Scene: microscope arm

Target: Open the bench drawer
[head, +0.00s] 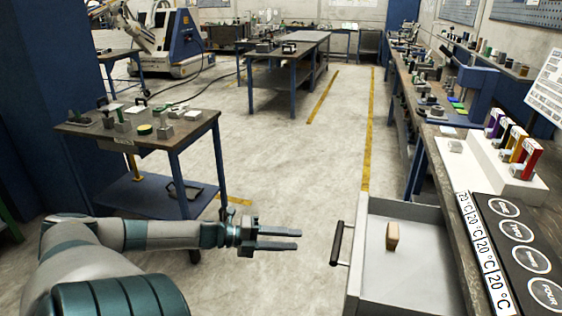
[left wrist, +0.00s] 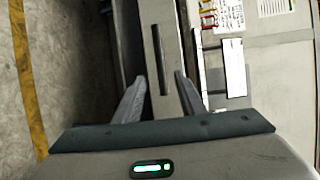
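The bench drawer (head: 358,245) stands pulled out from the bench at the lower right of the head view, with its interior showing. Its dark bar handle (head: 341,243) is on the front panel, facing my left gripper (head: 299,239). The gripper is open and empty, its fingers pointing at the handle with a gap between. In the left wrist view, the handle (left wrist: 159,62) lies centred ahead of the parted fingers (left wrist: 160,82), on the grey drawer front. My right gripper is not in view.
A small wooden block (head: 392,236) stands inside the drawer. The bench (head: 450,170) above holds a label panel with round markings (head: 520,245) and coloured items. A side table (head: 140,130) with small parts stands at left. The floor between is clear.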

